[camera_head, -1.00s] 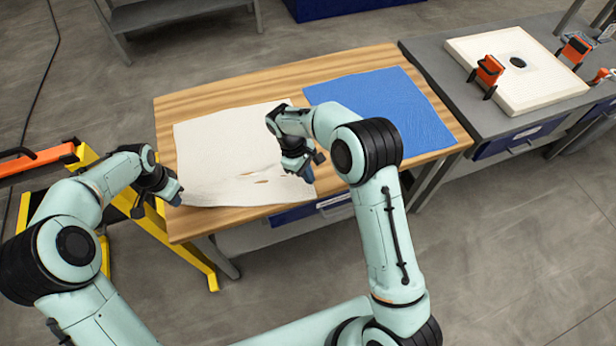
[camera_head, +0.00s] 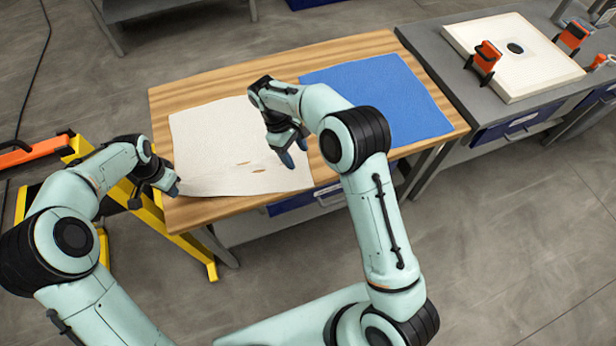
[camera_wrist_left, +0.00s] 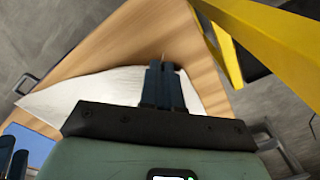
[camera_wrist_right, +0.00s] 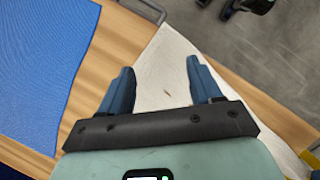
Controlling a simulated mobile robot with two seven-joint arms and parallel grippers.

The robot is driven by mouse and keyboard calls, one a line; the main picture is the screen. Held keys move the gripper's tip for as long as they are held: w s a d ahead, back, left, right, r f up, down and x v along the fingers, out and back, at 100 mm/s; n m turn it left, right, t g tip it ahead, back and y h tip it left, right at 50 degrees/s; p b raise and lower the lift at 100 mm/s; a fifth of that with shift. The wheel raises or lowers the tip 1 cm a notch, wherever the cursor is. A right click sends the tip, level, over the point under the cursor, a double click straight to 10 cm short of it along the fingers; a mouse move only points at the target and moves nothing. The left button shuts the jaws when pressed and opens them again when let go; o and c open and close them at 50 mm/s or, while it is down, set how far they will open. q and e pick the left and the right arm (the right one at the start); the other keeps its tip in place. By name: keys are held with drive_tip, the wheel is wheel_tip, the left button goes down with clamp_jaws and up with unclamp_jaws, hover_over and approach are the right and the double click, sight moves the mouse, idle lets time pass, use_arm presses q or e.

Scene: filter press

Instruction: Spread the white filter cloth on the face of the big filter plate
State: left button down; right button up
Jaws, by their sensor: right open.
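The white filter cloth (camera_head: 215,135) lies on the wooden table, fairly flat, with small slits or folds near its front edge. It also shows in the right wrist view (camera_wrist_right: 163,75). My left gripper (camera_head: 177,190) is shut at the cloth's front left corner; its fingers (camera_wrist_left: 165,66) are together over the cloth there. My right gripper (camera_head: 294,152) is open and empty above the cloth's front right corner, its fingers (camera_wrist_right: 160,66) apart. The big filter plate (camera_head: 484,62) is a pale square slab with a dark central hole, lying on the grey bench at right.
A blue cloth (camera_head: 378,105) lies on the wooden table (camera_head: 290,68) right of the white one. Orange clamps (camera_head: 485,57) (camera_head: 572,36) stand at the plate's sides. A yellow frame (camera_head: 195,252) stands by the table's left end. Floor in front of the bench is clear.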

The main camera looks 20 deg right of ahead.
sight(309, 180)
drive_tip(key=x, duration=0.9)
drive_tip(key=shift+f, duration=0.1)
drive_tip(key=shift+s+d+f, duration=0.1)
clamp_jaws()
idle(0.3)
drive_tip(key=shift+r, duration=2.6)
